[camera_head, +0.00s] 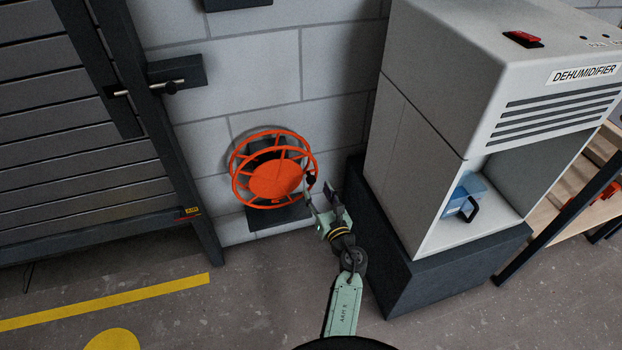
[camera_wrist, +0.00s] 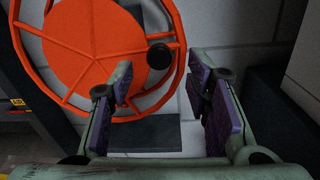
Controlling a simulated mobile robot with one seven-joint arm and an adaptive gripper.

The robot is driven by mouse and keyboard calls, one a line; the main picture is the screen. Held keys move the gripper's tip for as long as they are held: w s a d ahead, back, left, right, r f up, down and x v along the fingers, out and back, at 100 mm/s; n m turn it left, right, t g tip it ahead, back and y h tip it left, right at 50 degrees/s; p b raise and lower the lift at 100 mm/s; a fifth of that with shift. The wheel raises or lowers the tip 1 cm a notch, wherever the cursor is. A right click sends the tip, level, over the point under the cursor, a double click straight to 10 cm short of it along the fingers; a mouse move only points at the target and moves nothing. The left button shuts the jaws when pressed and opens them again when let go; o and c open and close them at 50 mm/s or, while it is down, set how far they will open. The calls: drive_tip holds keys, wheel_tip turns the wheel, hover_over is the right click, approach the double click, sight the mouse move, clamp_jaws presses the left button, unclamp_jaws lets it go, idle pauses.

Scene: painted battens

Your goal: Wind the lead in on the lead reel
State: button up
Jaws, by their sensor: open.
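The lead reel (camera_head: 272,180) is an orange spoked wheel on the block wall, left of the dehumidifier. It fills the upper left of the wrist view (camera_wrist: 90,45). Its black crank knob (camera_head: 311,179) is at the reel's right side; in the wrist view the knob (camera_wrist: 159,55) shows between the two fingers, just past their tips. My gripper (camera_head: 320,195) is open with its purple pads on either side of the knob's line. In the wrist view the gripper (camera_wrist: 162,80) shows nothing held. I cannot tell whether either pad touches the knob. No lead is clearly visible.
The dehumidifier (camera_head: 437,100) on its dark plinth (camera_head: 440,270) stands close to the right of my arm. A slatted grey shutter (camera_head: 75,140) with a bolt stands to the left. The floor in front is open, with yellow markings (camera_head: 110,302).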

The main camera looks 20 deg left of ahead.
sight(312, 182)
drive_tip(key=x, duration=0.6)
drive_tip(key=shift+a, duration=0.1)
clamp_jaws()
idle(0.4)
idle(0.3)
